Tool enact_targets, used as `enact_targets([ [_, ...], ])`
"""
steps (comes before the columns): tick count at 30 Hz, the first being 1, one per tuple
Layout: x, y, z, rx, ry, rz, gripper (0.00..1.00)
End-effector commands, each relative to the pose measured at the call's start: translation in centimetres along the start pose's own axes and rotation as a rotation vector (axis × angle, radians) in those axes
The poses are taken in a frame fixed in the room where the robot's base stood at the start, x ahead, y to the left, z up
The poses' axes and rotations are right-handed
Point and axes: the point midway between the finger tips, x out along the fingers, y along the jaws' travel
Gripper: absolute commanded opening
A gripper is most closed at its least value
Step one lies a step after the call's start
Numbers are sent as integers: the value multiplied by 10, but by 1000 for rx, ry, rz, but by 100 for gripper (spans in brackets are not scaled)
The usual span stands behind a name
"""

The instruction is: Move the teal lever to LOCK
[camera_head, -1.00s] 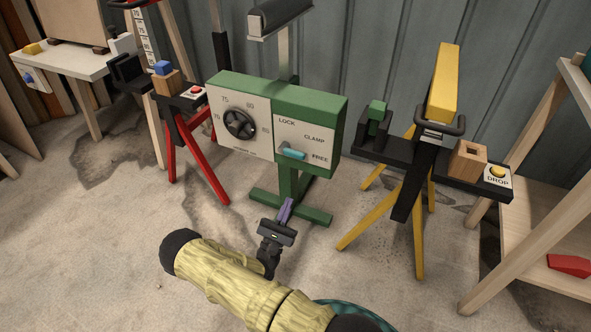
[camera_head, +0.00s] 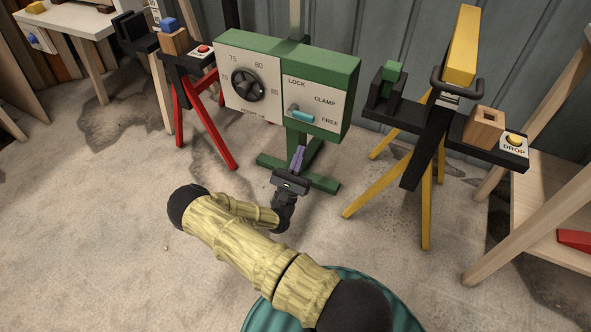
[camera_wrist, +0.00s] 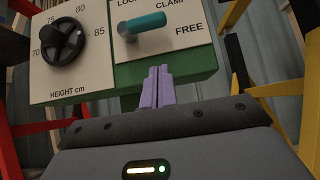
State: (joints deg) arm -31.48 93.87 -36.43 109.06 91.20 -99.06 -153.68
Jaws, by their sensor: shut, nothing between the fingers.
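The teal lever (camera_head: 301,116) sticks out of the right-hand panel of the green box (camera_head: 347,85), whose labels LOCK, CLAMP and FREE run from upper left to lower right. The lever's teal end points to the right, nearest the FREE label. It also shows in the wrist view (camera_wrist: 142,25), with its tip toward FREE. My gripper (camera_head: 299,154) has purple fingers, shut and empty, just below the box in the head view. In the wrist view the fingers (camera_wrist: 158,82) point up, below the lever and apart from it.
A black dial (camera_head: 242,85) sits on the box's left panel. The red-legged stand (camera_head: 184,110) is to the left. The yellow-legged stand (camera_head: 424,140) is to the right, holding a wooden block (camera_head: 483,126) and a DROP button (camera_head: 514,143).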

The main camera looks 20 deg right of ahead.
Motion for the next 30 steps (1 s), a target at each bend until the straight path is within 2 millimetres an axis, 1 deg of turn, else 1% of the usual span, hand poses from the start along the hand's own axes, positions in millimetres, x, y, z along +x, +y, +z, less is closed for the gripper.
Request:
enact_targets([
  [6,37,-1,-2,-1,-1,-4,0],
  [12,55,0,17,2,0,-3,0],
  [18,65,0,27,0,0,-1,0],
  [30,67,-1,28,-1,1,1,0],
])
